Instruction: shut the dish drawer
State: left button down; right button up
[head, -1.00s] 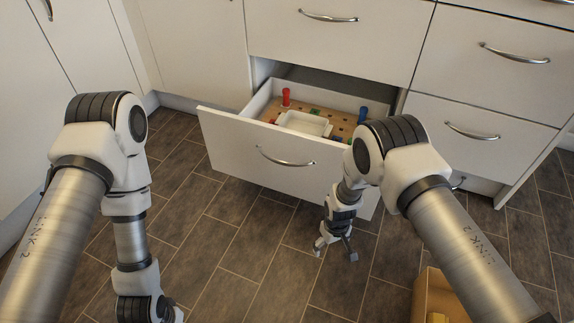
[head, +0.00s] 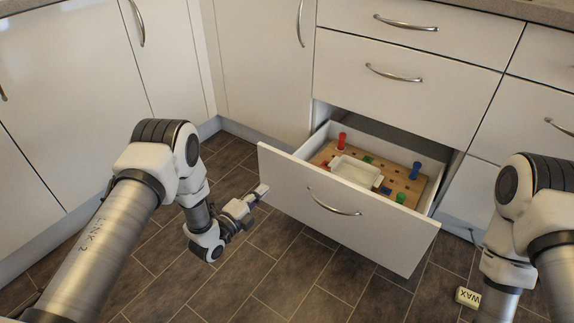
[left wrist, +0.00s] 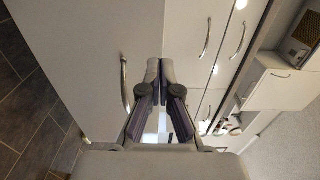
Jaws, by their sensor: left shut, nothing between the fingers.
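The dish drawer (head: 320,222) is the low white drawer, standing well open with a curved metal handle (head: 333,203). Inside are a white dish (head: 355,171) and a wooden peg board (head: 403,185) with red, blue and green pegs. My left gripper (head: 259,192) is shut and empty at the left end of the drawer front; I cannot tell if it touches. In the left wrist view its closed fingers (left wrist: 160,72) are in front of white panels. My right arm is at the right edge, its gripper out of view.
Closed white drawers (head: 400,75) are above the open one, and white cabinet doors (head: 75,80) stand at the left. A pale yellow item marked WAX (head: 467,297) shows beside my right arm. The dark tiled floor (head: 285,275) before the drawer is clear.

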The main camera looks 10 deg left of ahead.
aim_at(292, 162)
pick_arm(q)
jog(key=b+x, duration=0.1)
jog(key=x, duration=0.3)
jog(key=b+x, duration=0.2)
jog(key=x, duration=0.1)
jog(key=b+x, duration=0.2)
jog(key=x, duration=0.2)
jog(key=shift+w+d+f, duration=0.1)
jog(key=shift+w+f, duration=0.15)
jog(key=shift+w, duration=0.05)
jog(key=shift+w+d+r, duration=0.2)
jog(key=shift+w, duration=0.3)
pick_arm(e)
notch_tip(292, 162, down, 6)
jog(key=shift+f, duration=0.1)
